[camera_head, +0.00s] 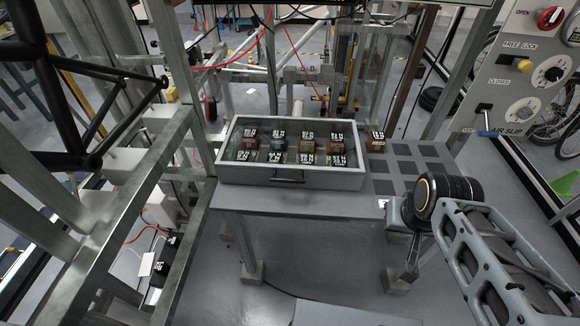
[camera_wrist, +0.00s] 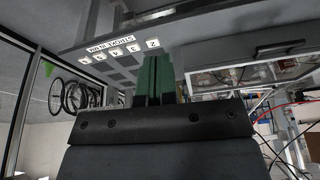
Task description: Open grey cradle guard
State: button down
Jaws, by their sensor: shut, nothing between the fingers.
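I cannot tell for sure which part is the grey cradle guard. In the wrist view a grey-framed box with a clear face (camera_wrist: 238,105) shows at the right. My gripper (camera_wrist: 159,60) has green fingers shut together with nothing between them. It points at the table edge, near the numbered labels, apart from the box. In the head view my arm is at the right and the fingers are not clear.
The table (camera_head: 300,204) has dark square pads (camera_head: 402,150) right of the box. A panel (camera_head: 520,75) with knobs and a blue-handled lever (camera_head: 487,132) stands at upper right. Metal framing (camera_head: 130,220) and a black bike frame (camera_head: 85,70) fill the left. Floor in front is mostly clear.

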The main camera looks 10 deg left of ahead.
aim_at(288, 175)
jog(key=u, duration=0.55)
jog(key=k, duration=1.3)
jog(key=u, duration=1.2)
jog(key=i, duration=1.35)
jog(key=z, duration=0.65)
